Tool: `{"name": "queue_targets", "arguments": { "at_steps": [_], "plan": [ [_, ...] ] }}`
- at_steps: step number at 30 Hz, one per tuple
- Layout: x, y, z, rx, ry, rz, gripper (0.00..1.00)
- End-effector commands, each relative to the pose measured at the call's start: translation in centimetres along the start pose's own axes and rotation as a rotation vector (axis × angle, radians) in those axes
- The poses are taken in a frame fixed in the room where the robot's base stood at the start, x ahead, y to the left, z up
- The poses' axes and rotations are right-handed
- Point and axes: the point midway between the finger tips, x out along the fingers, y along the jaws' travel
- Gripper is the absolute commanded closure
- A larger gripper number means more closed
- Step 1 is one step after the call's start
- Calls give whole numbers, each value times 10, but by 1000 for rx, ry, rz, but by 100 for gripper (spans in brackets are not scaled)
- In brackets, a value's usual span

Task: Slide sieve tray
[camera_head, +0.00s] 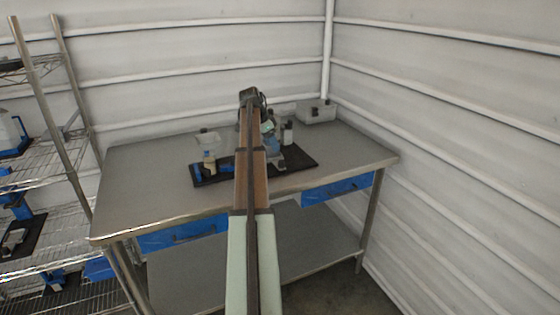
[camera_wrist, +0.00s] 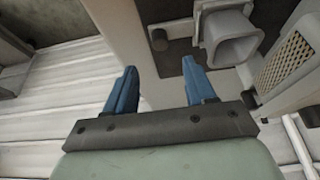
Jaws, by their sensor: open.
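In the wrist view my gripper (camera_wrist: 158,65) has its two blue fingers spread apart with nothing between them. A grey part with a tan perforated panel (camera_wrist: 288,62), which looks like the sieve tray, is at the right edge, right of the fingers and apart from them. A square grey spout (camera_wrist: 232,38) of what looks like the hopper is up and right of the right finger. A pale grey wall or body (camera_wrist: 125,25) lies beyond the fingertips. In the head view my arm hides the gripper's fingers, and I cannot make out the sieve tray there.
A metal workbench (camera_head: 150,185) with blue drawers carries a black mat (camera_head: 300,158). A small bottle (camera_head: 209,162) stands on the mat, left of my arm. A grey box (camera_head: 318,111) sits at the back corner. Wire shelves (camera_head: 45,165) stand left. The bench's left part is clear.

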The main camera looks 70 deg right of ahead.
Motion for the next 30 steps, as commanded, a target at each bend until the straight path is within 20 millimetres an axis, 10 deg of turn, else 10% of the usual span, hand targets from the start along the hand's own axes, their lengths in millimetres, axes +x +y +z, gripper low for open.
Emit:
{"name": "queue_targets", "arguments": {
  "at_steps": [15, 30],
  "plan": [
    [82, 0, 0, 0, 0, 0, 45],
    [96, 0, 0, 0, 1, -2, 45]
  ]
}}
